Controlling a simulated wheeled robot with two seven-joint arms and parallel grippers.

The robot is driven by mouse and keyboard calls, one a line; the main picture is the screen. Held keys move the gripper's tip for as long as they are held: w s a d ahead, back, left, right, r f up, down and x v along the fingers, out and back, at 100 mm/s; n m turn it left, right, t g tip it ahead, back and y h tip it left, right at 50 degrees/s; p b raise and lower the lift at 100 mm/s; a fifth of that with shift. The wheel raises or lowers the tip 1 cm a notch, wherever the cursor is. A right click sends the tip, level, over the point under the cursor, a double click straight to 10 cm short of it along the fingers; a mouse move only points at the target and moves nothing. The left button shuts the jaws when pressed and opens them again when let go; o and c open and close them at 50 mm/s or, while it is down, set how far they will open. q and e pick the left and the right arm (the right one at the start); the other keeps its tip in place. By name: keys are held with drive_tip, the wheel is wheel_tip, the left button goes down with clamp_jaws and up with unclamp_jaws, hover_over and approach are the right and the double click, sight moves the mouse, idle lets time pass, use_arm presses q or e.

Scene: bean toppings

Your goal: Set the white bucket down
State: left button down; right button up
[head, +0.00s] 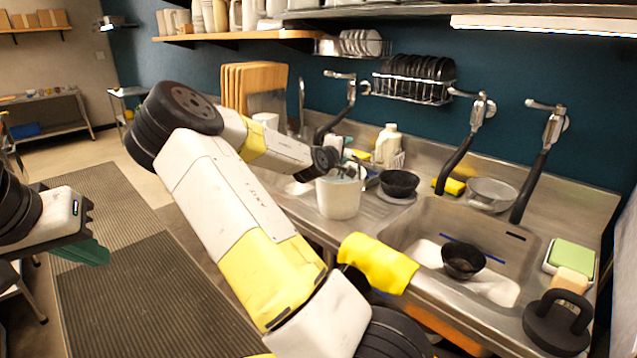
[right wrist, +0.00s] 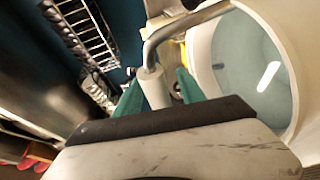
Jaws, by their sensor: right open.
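The white bucket (head: 338,198) stands upright near the front edge of the metal counter, left of the sink. Its round rim and pale inside also show at the right of the right wrist view (right wrist: 210,60). My right gripper (right wrist: 158,92) is open, with its green fingers on either side of the white grip of the bucket's handle (right wrist: 152,86). I cannot tell whether they touch it. In the head view my right wrist is just above the bucket and partly hides it. My left gripper (head: 90,250) is at the far left, away from the counter; its fingers overlap in view.
A black bowl (head: 399,183) sits right of the bucket, and another black bowl (head: 463,260) is in the sink (head: 520,255). A white bottle (head: 388,145) and a tap (head: 338,110) stand behind. A metal bowl (head: 491,194) is further right.

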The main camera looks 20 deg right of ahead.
clamp_jaws()
idle(1.3)
drive_tip(key=shift+r, duration=0.2)
